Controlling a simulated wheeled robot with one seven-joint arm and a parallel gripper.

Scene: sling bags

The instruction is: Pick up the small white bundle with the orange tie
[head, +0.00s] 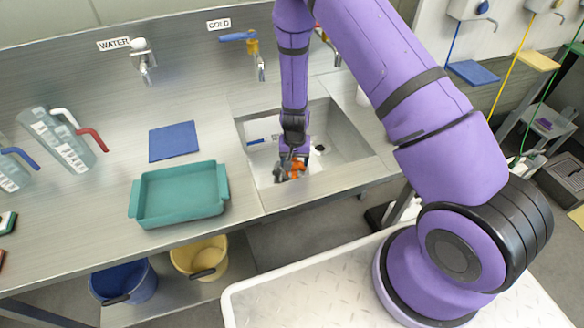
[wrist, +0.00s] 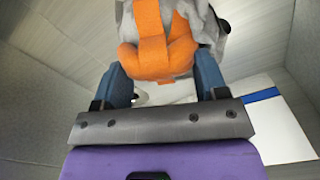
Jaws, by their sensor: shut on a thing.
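The small bundle (wrist: 198,22) shows at the top of the wrist view as grey-white cloth, with a broad orange tie (wrist: 153,45) around it. My gripper (wrist: 165,75) has its two blue fingers on either side of the bundle, shut on it at the orange part. In the head view my gripper (head: 292,160) reaches down into the metal sink (head: 345,140). The orange tie also shows there (head: 297,169), just below the gripper. The bundle's white cloth is mostly hidden in the head view, and I cannot tell whether it touches the sink floor.
The sink walls surround my gripper closely. Taps (head: 255,55) stick out above the sink. A white item with a blue stripe (wrist: 275,120) lies in the sink.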

